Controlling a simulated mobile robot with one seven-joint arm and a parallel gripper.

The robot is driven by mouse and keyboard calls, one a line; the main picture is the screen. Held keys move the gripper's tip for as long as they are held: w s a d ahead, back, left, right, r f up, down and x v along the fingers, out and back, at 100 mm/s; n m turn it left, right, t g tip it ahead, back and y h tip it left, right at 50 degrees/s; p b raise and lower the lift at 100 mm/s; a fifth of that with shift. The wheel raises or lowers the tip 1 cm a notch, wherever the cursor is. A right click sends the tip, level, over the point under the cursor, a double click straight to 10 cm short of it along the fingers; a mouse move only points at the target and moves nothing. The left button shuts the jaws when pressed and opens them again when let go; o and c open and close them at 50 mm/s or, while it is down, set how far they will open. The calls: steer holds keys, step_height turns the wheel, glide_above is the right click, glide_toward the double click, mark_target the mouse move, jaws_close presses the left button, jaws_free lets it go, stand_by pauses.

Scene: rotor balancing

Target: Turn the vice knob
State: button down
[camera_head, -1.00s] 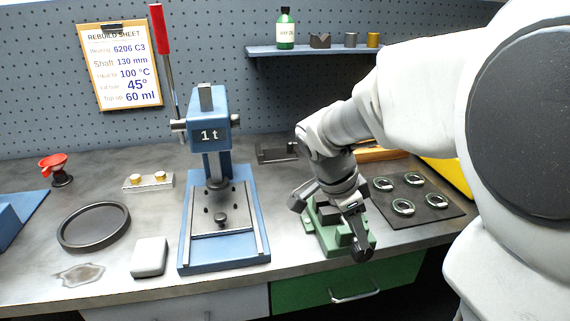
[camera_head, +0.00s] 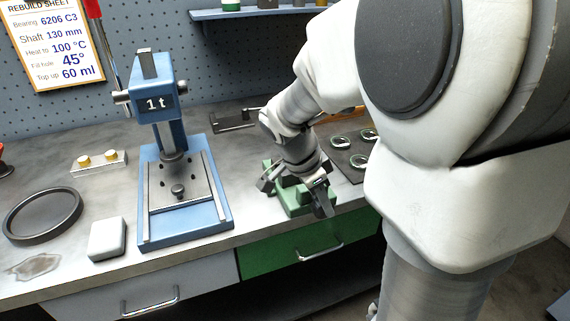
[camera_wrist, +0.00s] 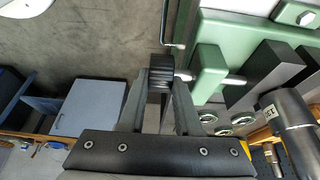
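The green vice (camera_head: 293,197) stands at the bench's front edge, partly hidden behind my gripper (camera_head: 322,198). In the wrist view, the vice's green body (camera_wrist: 208,68) and its dark grey jaws (camera_wrist: 262,75) show at the upper right. The black ribbed vice knob (camera_wrist: 161,66) sits at the end of the screw. My gripper (camera_wrist: 162,84) has one finger on each side of the knob, and the knob fills the gap between the fingertips. In the head view the knob is hidden by the gripper.
A dark mat (camera_head: 349,160) with several metal rings lies to the right. A green drawer (camera_head: 290,248) is below the vice.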

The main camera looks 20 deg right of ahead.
steer(key=shift+r+p, duration=0.15)
steer(key=shift+p, duration=0.3)
steer(key=shift+d+r+y+p, duration=0.1)
steer(key=shift+d+y+p, duration=0.15)
steer(key=shift+y+p, duration=0.9)
steer(key=y+p, duration=0.2)
steer(key=shift+d+y, duration=0.25)
steer(key=shift+y, duration=0.1)
steer(key=y, duration=0.1)
steer(key=y+p, duration=0.1)
steer(key=y, duration=0.1)
steer(key=shift+d+f+y, duration=0.2)
steer(key=shift+f+y, duration=0.1)
steer(key=shift+f, duration=0.1)
steer(key=y, duration=0.1)
steer(key=y+p, duration=0.1)
steer(key=y, duration=0.2)
steer(key=shift+d+f+y+p, duration=0.15)
steer(key=shift+f+y+p, duration=0.15)
steer(key=shift+p, duration=0.1)
steer(key=y, duration=0.2)
steer(key=y+p, duration=0.1)
steer(key=y, duration=0.1)
steer(key=shift+f+g+y, duration=0.3)
steer(key=shift+f, duration=0.1)
steer(key=y, duration=0.4)
steer(key=shift+f, duration=0.3)
steer(key=shift+y, duration=0.3)
